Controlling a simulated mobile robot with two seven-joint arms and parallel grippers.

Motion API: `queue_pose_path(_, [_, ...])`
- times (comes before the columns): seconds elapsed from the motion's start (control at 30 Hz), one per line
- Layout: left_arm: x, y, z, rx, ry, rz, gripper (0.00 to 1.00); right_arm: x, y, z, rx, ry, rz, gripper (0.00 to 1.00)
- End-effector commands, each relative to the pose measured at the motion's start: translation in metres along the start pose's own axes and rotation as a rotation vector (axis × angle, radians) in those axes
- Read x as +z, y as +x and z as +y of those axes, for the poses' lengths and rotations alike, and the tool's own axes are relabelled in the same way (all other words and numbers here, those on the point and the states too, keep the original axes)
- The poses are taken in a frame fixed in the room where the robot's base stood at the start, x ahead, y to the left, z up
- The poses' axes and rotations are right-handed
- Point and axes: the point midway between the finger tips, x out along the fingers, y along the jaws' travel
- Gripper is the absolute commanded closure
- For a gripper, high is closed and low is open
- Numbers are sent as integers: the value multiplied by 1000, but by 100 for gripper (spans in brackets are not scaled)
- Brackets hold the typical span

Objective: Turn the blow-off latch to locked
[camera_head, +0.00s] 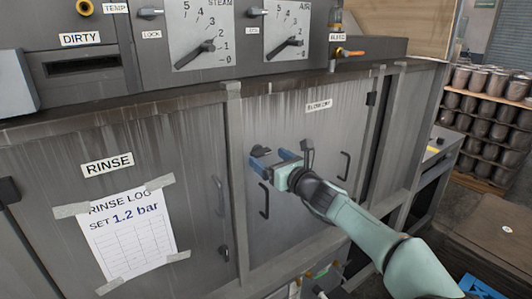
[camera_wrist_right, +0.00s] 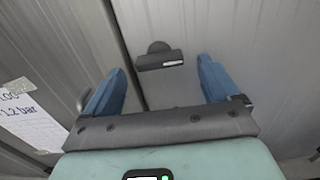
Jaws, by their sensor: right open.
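The blow-off latch (camera_head: 261,151) is a dark knob on the grey door under the "BLOW-OFF" label (camera_head: 319,106). In the right wrist view the latch (camera_wrist_right: 160,60) shows a round hub with a bar below it, lying nearly level in that picture, with a pale mark at its right end. My right gripper (camera_head: 272,160) is at the door, its blue fingers spread. In the wrist view the right gripper (camera_wrist_right: 160,68) has the latch between and beyond its fingertips, with gaps on both sides. My left gripper is not in view.
Dark pull handles (camera_head: 264,200) and (camera_head: 345,166) stand out from the door around the gripper. The rinse door (camera_head: 190,130) with a taped log sheet (camera_head: 128,240) is at left. The gauge panel (camera_head: 240,35) is above. Racks of dark pots (camera_head: 490,115) stand at right.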

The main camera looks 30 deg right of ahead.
Motion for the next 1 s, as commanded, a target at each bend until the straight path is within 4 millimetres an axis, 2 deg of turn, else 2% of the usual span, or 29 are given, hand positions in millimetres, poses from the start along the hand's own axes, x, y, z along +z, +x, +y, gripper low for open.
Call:
queue_pose_path(0.03, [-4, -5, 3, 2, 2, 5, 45, 2, 9, 0, 2, 0, -2, 11])
queue_pose_path(0.2, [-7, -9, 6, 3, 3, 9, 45, 1, 22, 1, 2, 0, -1, 11])
queue_pose_path(0.53, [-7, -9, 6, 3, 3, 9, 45, 0, 24, 0, 1, -1, 0, 11])
queue_pose_path(0.7, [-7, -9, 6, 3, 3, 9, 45, 0, 24, 0, 1, -1, 1, 66])
queue_pose_path(1.0, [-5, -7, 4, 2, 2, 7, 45, -1, 24, 1, 1, -24, 0, 67])
